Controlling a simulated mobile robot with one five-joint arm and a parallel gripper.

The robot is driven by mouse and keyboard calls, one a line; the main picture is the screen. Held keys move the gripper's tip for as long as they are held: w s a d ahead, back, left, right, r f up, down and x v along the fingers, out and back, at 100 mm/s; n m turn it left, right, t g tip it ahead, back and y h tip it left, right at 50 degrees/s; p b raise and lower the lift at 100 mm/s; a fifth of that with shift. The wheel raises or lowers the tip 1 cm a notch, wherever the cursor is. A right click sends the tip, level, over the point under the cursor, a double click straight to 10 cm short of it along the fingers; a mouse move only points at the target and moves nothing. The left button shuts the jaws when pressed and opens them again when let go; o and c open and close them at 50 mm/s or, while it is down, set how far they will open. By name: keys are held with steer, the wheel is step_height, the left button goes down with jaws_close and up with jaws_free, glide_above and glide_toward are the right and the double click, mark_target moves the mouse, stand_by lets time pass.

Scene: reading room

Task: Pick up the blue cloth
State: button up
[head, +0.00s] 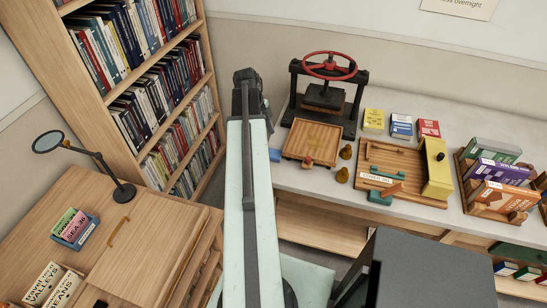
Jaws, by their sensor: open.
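A small blue patch (275,155), which may be the blue cloth, shows at the left end of the pale worktop (290,180), left of a wooden tray. My arm stands in front of its left side, so its full shape is hidden. My gripper (245,78), dark, is at the far end of my pale arm, beyond and to the left of the blue patch in the picture. It is open, and I see nothing between its jaws. It looks apart from the blue patch.
A wooden tray (312,138) with small knobs beside it stands next to the blue patch. A black press with a red wheel (329,66) is behind. A wooden board with a yellow block (438,165) lies to the right. A bookcase (150,90) and desk (150,235) are at left.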

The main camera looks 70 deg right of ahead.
mark_target(274, 153)
steer(key=b+x, duration=0.2)
steer(key=x, duration=0.1)
steer(key=shift+w+a+b, duration=0.1)
steer(key=shift+b, duration=0.2)
steer(key=shift+r, duration=0.15)
steer(key=b+x, duration=0.4)
steer(key=x, duration=0.1)
steer(key=shift+s+b, duration=0.4)
steer(key=shift+r, duration=0.1)
steer(key=c, duration=1.4)
step_height(274, 153, up, 10)
steer(key=p, duration=1)
